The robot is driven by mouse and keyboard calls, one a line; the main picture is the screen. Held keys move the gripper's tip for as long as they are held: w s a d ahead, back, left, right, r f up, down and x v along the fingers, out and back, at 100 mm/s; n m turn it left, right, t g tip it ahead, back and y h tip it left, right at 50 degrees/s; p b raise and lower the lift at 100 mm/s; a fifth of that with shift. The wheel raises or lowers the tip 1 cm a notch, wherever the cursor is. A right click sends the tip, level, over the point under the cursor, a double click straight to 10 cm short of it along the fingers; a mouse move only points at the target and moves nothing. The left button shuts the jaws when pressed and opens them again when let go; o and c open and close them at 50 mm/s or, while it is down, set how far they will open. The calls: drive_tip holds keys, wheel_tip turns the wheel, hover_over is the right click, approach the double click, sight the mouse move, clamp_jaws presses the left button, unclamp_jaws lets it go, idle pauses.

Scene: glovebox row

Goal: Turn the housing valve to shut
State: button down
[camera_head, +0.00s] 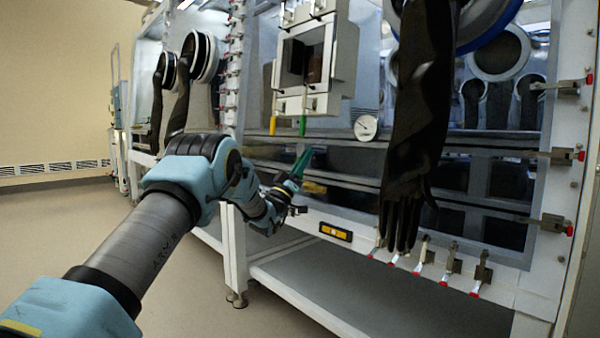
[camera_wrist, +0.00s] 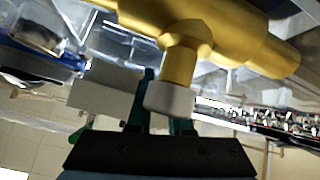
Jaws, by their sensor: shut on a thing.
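In the wrist view a yellow pipe-like body (camera_wrist: 225,35) with a short yellow stem (camera_wrist: 183,62) ends in a pale grey cap (camera_wrist: 168,100); this looks like the housing valve. A pale grey block (camera_wrist: 105,90) lies just left of the cap. My gripper (camera_wrist: 160,112), with green fingers, is shut on the valve at the cap; the fingers partly hide the contact. In the head view my gripper (camera_head: 303,163) is in front of the cabinet, below the white housing (camera_head: 308,60). The valve's grasped part cannot be made out there, nor its exact angle.
A yellow piece (camera_head: 273,126) and a green piece (camera_head: 303,125) hang under the housing, with a round gauge (camera_head: 366,127) to the right. A black glove (camera_head: 410,140) hangs farther right. Red-tipped clamps (camera_head: 480,276) line the cabinet edge. The floor at left (camera_head: 60,220) is clear.

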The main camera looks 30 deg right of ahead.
drive_tip(key=shift+s+d+m+g+h+b, duration=0.1)
drive_tip(key=shift+s+m+g+b, duration=0.2)
drive_tip(key=shift+m+g, duration=0.7)
drive_tip(key=shift+s+d+m+g+h+b, duration=0.1)
drive_tip(key=shift+s+m+g+b, duration=0.2)
drive_tip(key=shift+m+g, duration=0.7)
drive_tip(key=shift+s+m+g+h+b, duration=0.1)
drive_tip(key=shift+s+m+g+b, duration=0.2)
drive_tip(key=shift+m+g, duration=0.7)
drive_tip(key=shift+g, duration=0.3)
drive_tip(key=c, duration=0.8)
unclamp_jaws()
drive_tip(key=shift+c, duration=0.2)
drive_tip(key=p+v, duration=0.1)
drive_tip(key=v, duration=0.9)
drive_tip(key=shift+a+f+p, duration=0.25)
drive_tip(key=shift+a+p, duration=0.05)
drive_tip(key=shift+p, duration=0.05)
